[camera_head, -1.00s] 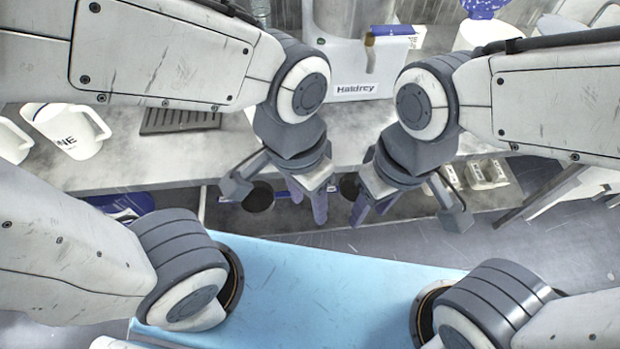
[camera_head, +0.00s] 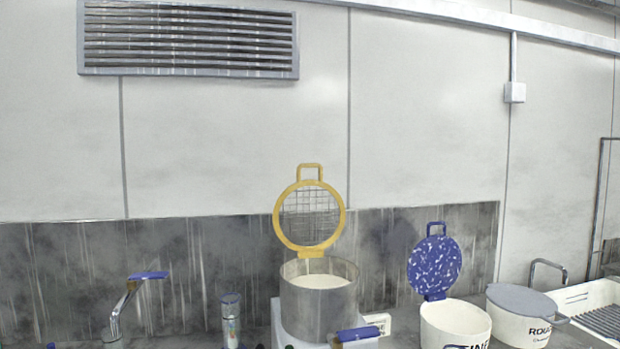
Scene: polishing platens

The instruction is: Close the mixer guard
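The mixer guard (camera_head: 279,225) is a round yellow ring with a wire grid and a small loop handle on top. It stands upright, raised open at the back rim of the steel mixer bowl (camera_head: 318,304). The bowl holds a pale, whitish content and sits on a white mixer body (camera_head: 277,322), cut off by the bottom of the view. A blue-ended part sticks out at the bowl's lower right front. Neither of my grippers shows in the head view now.
A tub with a raised blue speckled lid (camera_head: 434,265) stands right of the mixer. Beyond it are a grey-lidded white pot (camera_head: 521,318) and a white sink (camera_head: 597,298). A steel splashback (camera_head: 180,262) runs behind.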

